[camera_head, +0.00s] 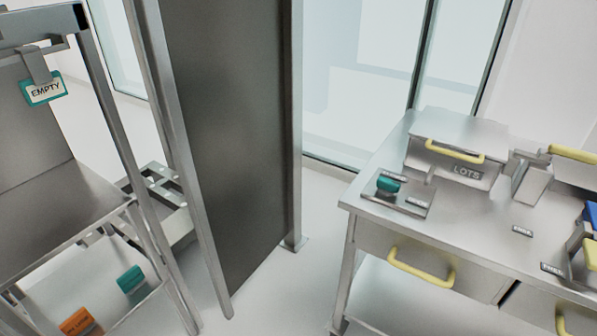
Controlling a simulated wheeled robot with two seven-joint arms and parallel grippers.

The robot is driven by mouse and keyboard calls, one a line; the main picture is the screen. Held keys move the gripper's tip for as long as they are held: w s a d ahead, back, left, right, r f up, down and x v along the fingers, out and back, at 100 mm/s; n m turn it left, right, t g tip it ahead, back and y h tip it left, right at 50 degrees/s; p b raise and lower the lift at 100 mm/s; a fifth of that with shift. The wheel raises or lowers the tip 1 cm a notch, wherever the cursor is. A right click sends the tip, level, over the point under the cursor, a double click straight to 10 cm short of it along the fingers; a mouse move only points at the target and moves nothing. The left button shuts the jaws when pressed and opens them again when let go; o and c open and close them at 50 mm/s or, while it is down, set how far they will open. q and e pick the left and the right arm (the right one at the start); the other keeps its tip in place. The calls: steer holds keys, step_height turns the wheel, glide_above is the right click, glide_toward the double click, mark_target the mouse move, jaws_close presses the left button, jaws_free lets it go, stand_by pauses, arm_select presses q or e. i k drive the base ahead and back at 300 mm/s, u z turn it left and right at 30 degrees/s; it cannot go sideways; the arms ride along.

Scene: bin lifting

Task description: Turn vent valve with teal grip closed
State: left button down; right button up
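A teal grip (388,184) sits on a small grey plate (414,207) at the left end of the metal bench (470,225) on the right. Small labels lie on the plate beside the grip, too small to read. Which way the valve is turned I cannot tell. Another teal piece (130,279) is on the lower level of the rack at the left. Neither of my grippers is in view.
A metal box marked LOTS (466,171) with a yellow handle stands behind the plate. A yellow drawer handle (420,268) juts from the bench front. A tall dark panel (225,130) stands between rack and bench. An orange piece (78,322) is at lower left.

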mark_target(386, 188)
steer(key=u, duration=1)
steer(key=i, duration=1.4)
steer(key=z, duration=0.95)
